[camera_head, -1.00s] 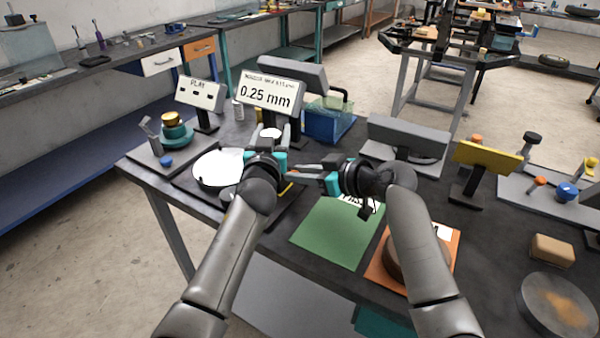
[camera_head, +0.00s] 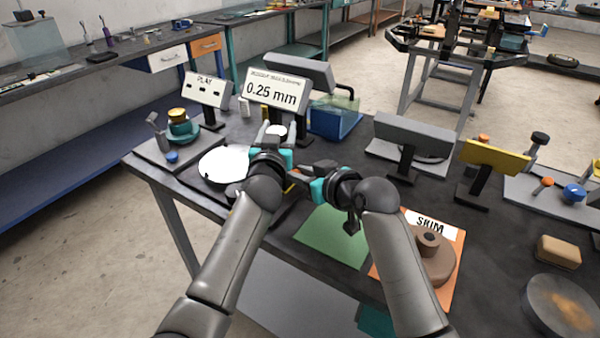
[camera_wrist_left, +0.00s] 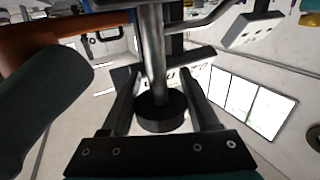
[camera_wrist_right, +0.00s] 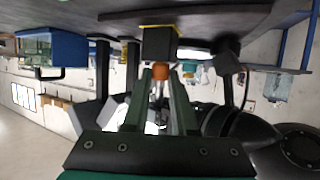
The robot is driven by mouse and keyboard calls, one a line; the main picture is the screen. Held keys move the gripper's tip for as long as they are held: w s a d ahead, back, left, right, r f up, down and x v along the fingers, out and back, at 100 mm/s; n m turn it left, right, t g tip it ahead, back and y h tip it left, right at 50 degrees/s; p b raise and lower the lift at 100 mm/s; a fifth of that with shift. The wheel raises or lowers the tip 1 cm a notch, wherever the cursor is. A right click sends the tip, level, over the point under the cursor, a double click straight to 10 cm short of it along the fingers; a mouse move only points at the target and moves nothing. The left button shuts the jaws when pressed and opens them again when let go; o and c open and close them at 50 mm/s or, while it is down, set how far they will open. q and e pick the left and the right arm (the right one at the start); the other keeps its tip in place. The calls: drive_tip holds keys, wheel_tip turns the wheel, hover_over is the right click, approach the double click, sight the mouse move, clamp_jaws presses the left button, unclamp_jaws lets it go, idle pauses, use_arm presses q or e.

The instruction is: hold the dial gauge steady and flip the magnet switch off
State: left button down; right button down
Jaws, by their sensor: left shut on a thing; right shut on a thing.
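The dial gauge shows a pale round face (camera_head: 276,131) in the head view, between the fingers of my left gripper (camera_head: 278,140). In the left wrist view the fingers are shut on its dark round body (camera_wrist_left: 160,113), with a metal rod beside it. My right gripper (camera_head: 300,173) is just below and right of the left one. In the right wrist view its fingers are closed around the orange magnet switch (camera_wrist_right: 160,72). The switch sits on a dark block with a yellow edge (camera_wrist_right: 160,43), the magnet base. In the head view the grippers hide the switch.
A shiny disc (camera_head: 226,165) lies left of the grippers. A display (camera_head: 276,92) behind reads 0.25 mm. A blue bin (camera_head: 334,122) and grey panel (camera_head: 412,135) stand behind right.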

drive_tip(key=c, duration=0.7)
unclamp_jaws()
drive_tip(key=shift+s, duration=0.1)
drive_tip(key=v, duration=1.2)
use_arm(q)
drive_tip(key=shift+c, duration=0.3)
unclamp_jaws()
drive_tip(key=shift+s, duration=0.1)
